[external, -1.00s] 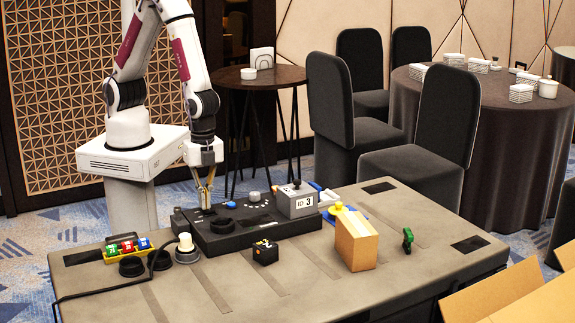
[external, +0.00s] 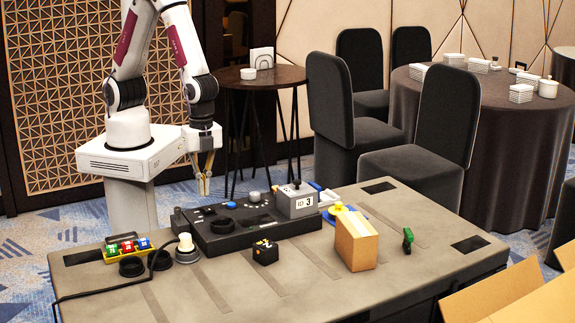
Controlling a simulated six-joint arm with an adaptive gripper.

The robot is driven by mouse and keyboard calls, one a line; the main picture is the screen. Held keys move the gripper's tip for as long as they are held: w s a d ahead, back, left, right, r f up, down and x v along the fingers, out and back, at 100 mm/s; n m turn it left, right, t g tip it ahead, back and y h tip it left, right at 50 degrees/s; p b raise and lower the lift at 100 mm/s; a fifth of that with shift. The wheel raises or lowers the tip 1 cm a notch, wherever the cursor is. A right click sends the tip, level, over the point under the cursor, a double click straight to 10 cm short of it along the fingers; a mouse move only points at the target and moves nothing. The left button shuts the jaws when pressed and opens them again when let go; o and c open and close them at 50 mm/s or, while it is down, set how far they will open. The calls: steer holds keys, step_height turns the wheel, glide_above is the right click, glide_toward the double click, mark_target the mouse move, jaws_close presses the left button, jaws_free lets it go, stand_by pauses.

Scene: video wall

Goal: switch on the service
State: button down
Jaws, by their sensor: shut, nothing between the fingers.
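A black control panel (external: 246,240) lies on the grey table. A grey box marked "ID 3" (external: 297,202) sits at the panel's right end, with a dark knob on top. My gripper (external: 203,193) is shut and empty. It points down above the back left part of the panel, apart from it. Which control is the service switch, and whether it is on, I cannot tell.
A yellow tray of coloured blocks (external: 127,247), a white-topped knob (external: 185,244), a black cube (external: 265,252), a cardboard box (external: 356,241) and a green object (external: 408,240) stand on the table (external: 318,279). A black cable runs along the left.

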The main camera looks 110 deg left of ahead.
mark_target(208, 210)
step_height(208, 210, up, 10)
steer(key=s+a, duration=0.1)
stand_by(0.6)
stand_by(0.5)
steer(key=shift+w+r+t+h, duration=0.2)
steer(key=shift+w+t+h, duration=0.25)
steer(key=shift+t, duration=0.25)
steer(key=shift+f, duration=0.1)
steer(key=shift+w+d+f, duration=0.25)
steer(key=shift+d+f, duration=0.05)
steer(key=shift+f, duration=2)
steer(key=shift+w+d+f, duration=0.25)
steer(key=shift+w+f, duration=0.05)
steer(key=shift+f, duration=1.95)
steer(key=shift+w+d+f, duration=0.25)
steer(key=shift+d+f, duration=0.05)
steer(key=shift+f, duration=2)
steer(key=shift+d+f, duration=0.15)
steer(key=shift+d, duration=0.05)
